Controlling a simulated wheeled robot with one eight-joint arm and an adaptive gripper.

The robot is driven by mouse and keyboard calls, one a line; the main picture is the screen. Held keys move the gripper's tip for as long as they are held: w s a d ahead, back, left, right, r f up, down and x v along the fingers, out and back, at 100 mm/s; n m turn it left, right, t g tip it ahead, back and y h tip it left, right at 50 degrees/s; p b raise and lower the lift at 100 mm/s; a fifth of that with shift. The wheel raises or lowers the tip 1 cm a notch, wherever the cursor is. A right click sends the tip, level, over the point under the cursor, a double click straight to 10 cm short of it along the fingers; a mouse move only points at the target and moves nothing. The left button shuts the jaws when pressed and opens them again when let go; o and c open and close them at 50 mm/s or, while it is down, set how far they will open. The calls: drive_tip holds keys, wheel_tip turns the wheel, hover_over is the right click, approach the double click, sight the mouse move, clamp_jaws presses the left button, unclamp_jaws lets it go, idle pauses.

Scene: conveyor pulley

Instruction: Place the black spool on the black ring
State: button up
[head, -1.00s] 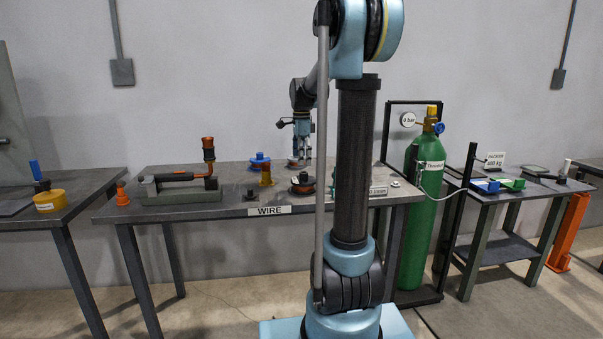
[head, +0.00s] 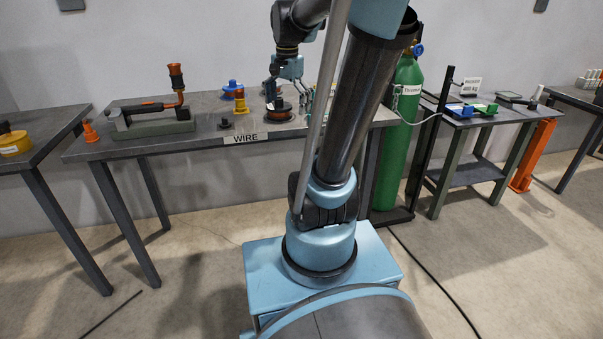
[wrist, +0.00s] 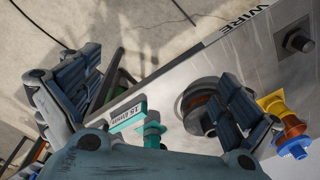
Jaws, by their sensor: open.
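A dark spool with a reddish-brown winding (head: 278,112) sits on the grey table near its front edge. In the wrist view it shows as a round dark body (wrist: 196,104), partly covered by my right finger. I take it for the black spool. I cannot clearly pick out a separate black ring. A small black fitting (head: 226,124) stands left of the spool; it also shows in the wrist view (wrist: 299,42). My gripper (wrist: 160,75) is open, its fingers wide apart, above the table. In the head view my gripper (head: 290,88) is just behind and above the spool.
An orange-handled tool (head: 150,117) fills the table's left. A green cylinder (head: 391,150) stands beyond the table's right end.

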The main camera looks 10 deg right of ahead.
drive_tip(key=s+f+n+t, duration=0.1)
drive_tip(key=s+f+n, duration=0.9)
drive_tip(key=s+f, duration=0.5)
drive_tip(key=shift+s+d, duration=0.25)
drive_tip(key=shift+s, duration=0.9)
drive_tip(key=shift+f, duration=0.1)
